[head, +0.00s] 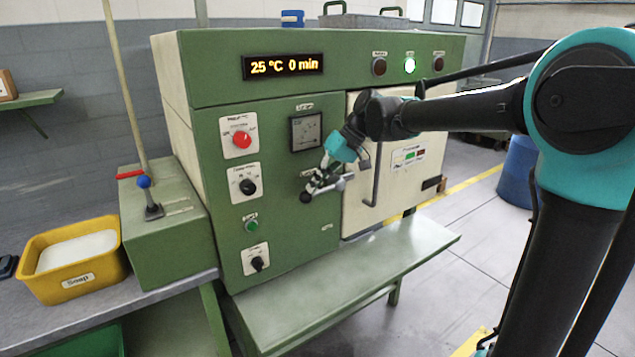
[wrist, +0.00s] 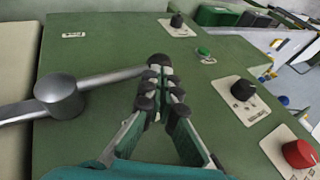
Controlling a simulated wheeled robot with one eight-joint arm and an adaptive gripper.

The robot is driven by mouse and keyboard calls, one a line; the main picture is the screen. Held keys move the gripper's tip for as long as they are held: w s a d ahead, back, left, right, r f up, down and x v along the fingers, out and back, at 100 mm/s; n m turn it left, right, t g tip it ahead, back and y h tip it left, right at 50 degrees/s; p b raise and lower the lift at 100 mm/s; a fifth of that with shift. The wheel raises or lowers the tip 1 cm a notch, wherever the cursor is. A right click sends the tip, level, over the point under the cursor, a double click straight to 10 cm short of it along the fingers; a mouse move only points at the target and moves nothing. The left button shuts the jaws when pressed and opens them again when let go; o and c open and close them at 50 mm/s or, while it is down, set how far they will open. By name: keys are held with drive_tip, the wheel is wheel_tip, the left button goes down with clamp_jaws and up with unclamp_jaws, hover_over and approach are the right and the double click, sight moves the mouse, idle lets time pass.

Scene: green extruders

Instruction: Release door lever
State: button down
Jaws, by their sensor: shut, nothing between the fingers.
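The door lever (head: 343,182) is a grey metal bar beside the white door's left edge in the head view. In the wrist view the lever's round hub (wrist: 60,96) is at the left. One arm of the bar runs right to my fingertips, the other to the left edge. My gripper (wrist: 158,88) is shut and empty, with its fingertips at the bar's right end. A dark round knob shows just past the tips. My gripper (head: 320,184) also shows in the head view, in front of the green panel. I cannot tell whether the fingers touch the lever.
The white door (head: 405,180) has a vertical handle (head: 375,175). A red knob (head: 242,140), black knobs and a green button (head: 252,226) sit left of the lever. A green shelf (head: 350,275) juts out below.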

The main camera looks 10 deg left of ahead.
sight(312, 197)
drive_tip(key=shift+s+a+f+t+h, duration=0.1)
drive_tip(key=shift+s+f+t+h, duration=0.05)
drive_tip(key=shift+f+t+h, duration=0.2)
idle(0.3)
drive_tip(key=shift+s+a+f+n+t+h, duration=0.15)
drive_tip(key=shift+f+t+h, duration=0.3)
drive_tip(key=shift+f, duration=0.2)
drive_tip(key=shift+s+a+f+n+t+h, duration=0.15)
drive_tip(key=shift+f+t+h, duration=0.25)
drive_tip(key=shift+f, duration=0.2)
drive_tip(key=w+d+f+n+t+h, duration=0.1)
drive_tip(key=w+d+f+t+h, duration=0.2)
drive_tip(key=f+t+h, duration=0.3)
drive_tip(key=shift+w+d+f+n+t+h, duration=0.3)
drive_tip(key=shift+f+t, duration=0.5)
drive_tip(key=shift+f, duration=1.05)
drive_tip(key=shift+a, duration=0.1)
